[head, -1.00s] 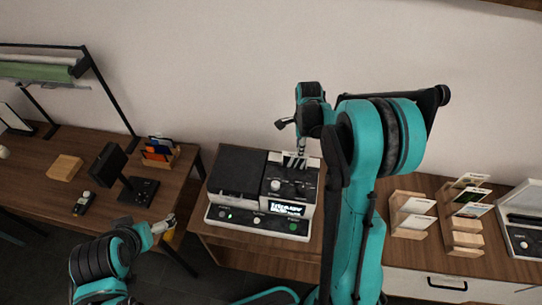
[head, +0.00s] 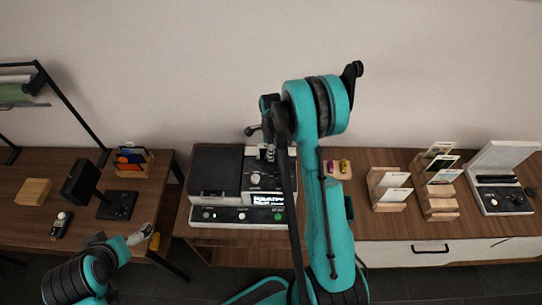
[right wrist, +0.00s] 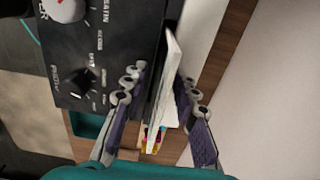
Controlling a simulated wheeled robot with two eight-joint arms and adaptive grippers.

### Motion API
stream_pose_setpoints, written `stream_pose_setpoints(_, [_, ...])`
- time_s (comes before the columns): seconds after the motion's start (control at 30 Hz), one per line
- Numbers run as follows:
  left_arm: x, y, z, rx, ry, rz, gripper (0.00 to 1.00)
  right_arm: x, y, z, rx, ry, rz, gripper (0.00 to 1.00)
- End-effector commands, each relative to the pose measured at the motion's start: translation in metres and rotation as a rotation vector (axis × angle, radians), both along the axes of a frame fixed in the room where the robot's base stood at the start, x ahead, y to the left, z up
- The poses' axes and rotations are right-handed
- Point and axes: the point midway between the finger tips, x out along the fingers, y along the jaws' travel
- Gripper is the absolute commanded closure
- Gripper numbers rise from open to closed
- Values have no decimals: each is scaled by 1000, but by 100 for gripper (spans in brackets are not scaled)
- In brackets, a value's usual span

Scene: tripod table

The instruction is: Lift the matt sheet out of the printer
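The printer (head: 215,188) is a dark and white machine on the middle table, with knobs, a lit display (head: 268,200) and a row of buttons. My right gripper (head: 268,158) is at its back right, mostly hidden by my arm in the head view. In the right wrist view, a white sheet (right wrist: 168,95) stands edge-on beside the printer's black panel (right wrist: 115,45). My right gripper (right wrist: 163,120) is open, with one purple-padded finger on each side of the sheet and gaps visible. My left gripper (head: 141,234) is low at the left, away from the printer; its fingers are unclear.
Wooden racks (head: 388,190) with cards and an open white device (head: 495,185) stand to the right. A small wooden block (head: 338,169) with coloured pieces lies behind my right arm. The left table (head: 60,240) holds a black stand (head: 118,204) and a card holder (head: 132,161).

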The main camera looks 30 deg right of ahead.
Motion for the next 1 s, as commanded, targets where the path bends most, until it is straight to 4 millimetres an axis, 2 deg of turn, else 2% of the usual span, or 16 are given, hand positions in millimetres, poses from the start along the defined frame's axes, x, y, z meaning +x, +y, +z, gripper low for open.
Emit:
stream_pose_setpoints(0.07, [0, 0, 0, 0, 0, 0, 0, 0, 0, 0, 0, 0, 0, 72])
stream_pose_setpoints(0.17, [0, 0, 0, 0, 0, 0, 0, 0, 0, 0, 0, 0, 0, 95])
stream_pose_setpoints(0.2, [0, 0, 0, 0, 0, 0, 0, 0, 0, 1, 0, 0, 0, 100])
stream_pose_setpoints(0.57, [0, 0, 0, 0, 0, 0, 0, 0, 0, 1, 0, 0, 1, 100])
stream_pose_setpoints(0.67, [0, 0, 1, 0, 0, 0, 0, 0, 0, 8, 0, 0, 1, 100])
stream_pose_setpoints(1.0, [0, 0, 8, 0, 0, 0, 0, 0, 0, 74, 0, 0, 1, 100])
